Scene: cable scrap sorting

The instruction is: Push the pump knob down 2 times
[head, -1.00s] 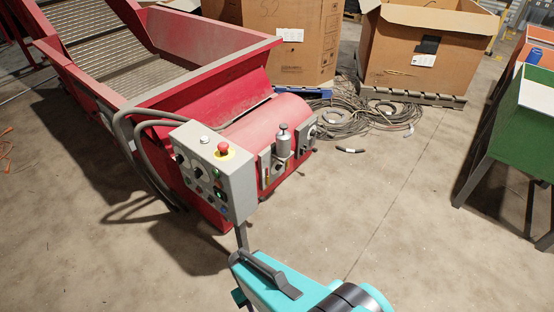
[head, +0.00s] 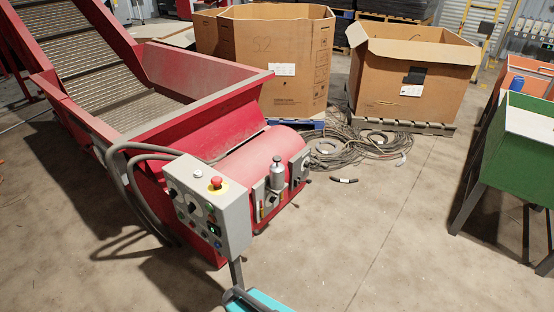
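The pump is a small grey metal cylinder (head: 277,179) mounted on the end of the red conveyor housing. Its knob (head: 277,160) is a small dark cap on top of the cylinder and stands upright. Nothing touches the knob. Part of my teal arm (head: 265,300) shows at the bottom edge of the head view, below the pump and apart from it. My gripper is out of view.
A grey control box (head: 225,215) with a red stop button (head: 216,182) stands left of the pump. Cardboard boxes (head: 285,60) and a cable heap (head: 350,145) lie behind. A green bin (head: 505,150) stands at right.

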